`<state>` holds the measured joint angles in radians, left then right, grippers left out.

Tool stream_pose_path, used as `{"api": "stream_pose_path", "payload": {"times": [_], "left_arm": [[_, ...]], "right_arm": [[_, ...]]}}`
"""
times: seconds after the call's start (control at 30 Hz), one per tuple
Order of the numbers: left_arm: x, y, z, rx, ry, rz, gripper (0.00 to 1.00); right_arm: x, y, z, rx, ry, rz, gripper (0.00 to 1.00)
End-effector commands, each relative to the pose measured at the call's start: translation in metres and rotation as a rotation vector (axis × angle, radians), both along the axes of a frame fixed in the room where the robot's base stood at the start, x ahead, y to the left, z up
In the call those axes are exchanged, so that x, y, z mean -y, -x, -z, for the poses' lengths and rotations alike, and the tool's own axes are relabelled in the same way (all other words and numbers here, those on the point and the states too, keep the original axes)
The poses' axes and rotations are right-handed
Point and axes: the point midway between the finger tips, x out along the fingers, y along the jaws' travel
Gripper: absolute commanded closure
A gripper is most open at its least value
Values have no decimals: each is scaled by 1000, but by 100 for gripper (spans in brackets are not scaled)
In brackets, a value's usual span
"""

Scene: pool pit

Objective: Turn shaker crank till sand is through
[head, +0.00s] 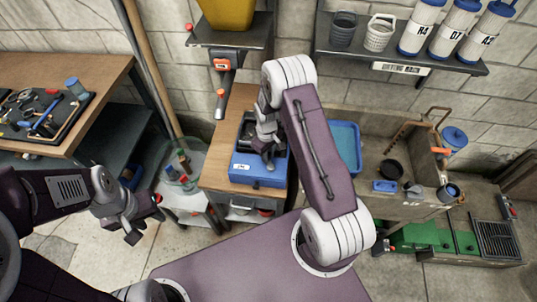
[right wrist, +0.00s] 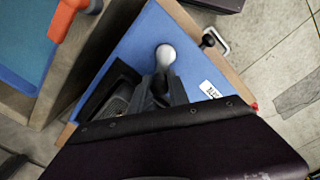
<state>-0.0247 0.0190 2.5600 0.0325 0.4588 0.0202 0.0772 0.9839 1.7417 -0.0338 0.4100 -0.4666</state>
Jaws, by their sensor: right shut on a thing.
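The shaker is a blue box (head: 262,172) with a white label and a dark recessed top, on a wood-topped cart. It also shows in the right wrist view (right wrist: 205,70). My right gripper (head: 268,160) is down on the box's top, its fingers shut on a grey crank handle (right wrist: 166,56). The crank's arm is mostly hidden by the fingers, and no sand can be made out. My left gripper (head: 146,224) is open and empty, low at the left, away from the shaker.
A blue tray (head: 345,146) lies to the right. A tool tray (head: 45,115) lies on the left bench.

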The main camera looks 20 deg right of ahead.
Motion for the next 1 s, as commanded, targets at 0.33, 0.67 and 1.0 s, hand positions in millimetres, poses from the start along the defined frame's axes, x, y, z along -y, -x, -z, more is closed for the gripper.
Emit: {"api": "stream_pose_path", "payload": {"times": [0.33, 0.67, 1.0], "left_arm": [[0, 0, 0, 0, 0, 0, 64], [0, 0, 0, 0, 0, 0, 64], [0, 0, -1, 0, 0, 0, 64]], "right_arm": [[0, -2, -1, 6, 1, -17, 100], [0, -1, -1, 4, 0, -16, 57], [2, -1, -1, 3, 0, 42, 57]]}}
